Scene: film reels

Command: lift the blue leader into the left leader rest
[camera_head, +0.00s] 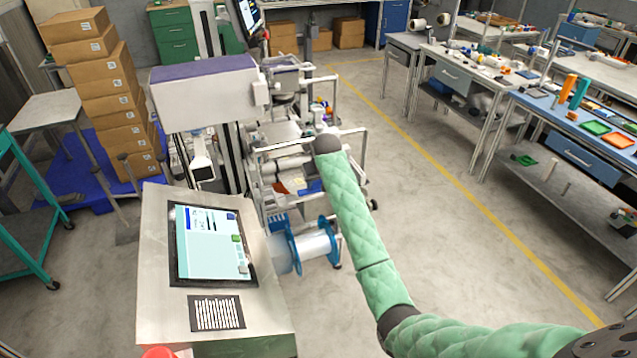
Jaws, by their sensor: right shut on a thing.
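My right arm, in a green quilted sleeve, reaches in from the lower right of the head view to a dark rounded end (327,144) at the machine's front rail. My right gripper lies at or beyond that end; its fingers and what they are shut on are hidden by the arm. A blue-flanged reel (291,243) with a white winding (317,244) sits low at the machine's side, left of my arm. I cannot make out a separate blue leader or the left leader rest. My left gripper is not in view.
A grey console with a lit screen (212,243) stands close at the lower left. The machine's white rails (352,160) surround my arm's far end. Stacked cartons (103,90) stand far left. A blue-topped bench (578,122) is at right. The floor (435,225) between is clear.

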